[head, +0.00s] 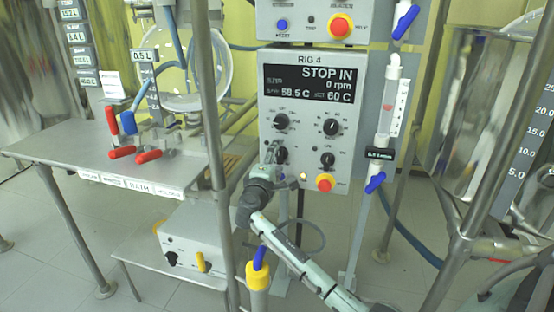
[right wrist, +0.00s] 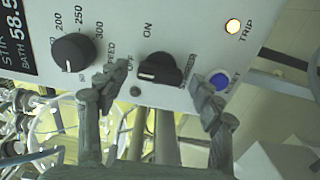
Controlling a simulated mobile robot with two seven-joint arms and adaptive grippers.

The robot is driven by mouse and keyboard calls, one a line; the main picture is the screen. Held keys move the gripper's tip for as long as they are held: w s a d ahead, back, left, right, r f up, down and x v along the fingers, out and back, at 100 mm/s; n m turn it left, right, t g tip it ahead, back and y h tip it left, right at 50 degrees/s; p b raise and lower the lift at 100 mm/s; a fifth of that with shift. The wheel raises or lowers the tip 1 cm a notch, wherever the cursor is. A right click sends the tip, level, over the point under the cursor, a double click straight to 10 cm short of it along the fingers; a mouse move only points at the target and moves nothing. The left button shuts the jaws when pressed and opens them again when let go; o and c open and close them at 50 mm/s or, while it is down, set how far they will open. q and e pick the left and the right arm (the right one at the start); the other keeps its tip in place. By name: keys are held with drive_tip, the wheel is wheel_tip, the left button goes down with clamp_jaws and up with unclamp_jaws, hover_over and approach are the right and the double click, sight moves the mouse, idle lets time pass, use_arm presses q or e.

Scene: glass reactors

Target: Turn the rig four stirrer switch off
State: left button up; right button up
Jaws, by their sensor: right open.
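The rig four control box (head: 309,85) stands in the middle of the head view; its display reads STOP IN and 0 rpm. The stirrer switch (right wrist: 160,69) is a black knob between OFF and ON labels in the right wrist view. Its white mark lies on the side by OFF. My right gripper (head: 277,158) is in front of the box's lower left, covering part of that knob area. In the right wrist view my right gripper (right wrist: 158,79) is open, one finger on each side of the switch. Contact cannot be told. My left gripper is not in view.
The black speed knob (right wrist: 73,53) is close to one finger, and the blue reset button (right wrist: 219,80) close to the other. A lit trip lamp (right wrist: 232,26) is above. A red emergency stop (head: 325,183) is at the box's lower right. A metal post (head: 210,120) stands left.

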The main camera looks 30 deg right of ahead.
drive_tip(key=v, duration=1.2)
idle(0.3)
drive_tip(key=s+f+m+g+y, duration=0.1)
drive_tip(key=s+f+g+y, duration=0.15)
drive_tip(key=s+f, duration=0.45)
drive_tip(key=s+f+m+g+y, duration=0.1)
drive_tip(key=s+f+y, duration=0.2)
drive_tip(key=f, duration=0.8)
drive_tip(key=s+a+f+m+g+y, duration=0.2)
drive_tip(key=s+a+f+y, duration=0.1)
drive_tip(key=s+f, duration=0.4)
drive_tip(key=s+a+f+m+g+y, duration=0.2)
drive_tip(key=s+f, duration=0.5)
drive_tip(key=s, duration=0.5)
drive_tip(key=shift+s+a+m+g+y, duration=0.25)
drive_tip(key=shift+a+m+g+y, duration=0.15)
drive_tip(key=shift+a+g+y, duration=0.25)
drive_tip(key=shift+s+a, duration=0.15)
drive_tip(key=shift+a, duration=0.05)
drive_tip(key=shift+c, duration=0.5)
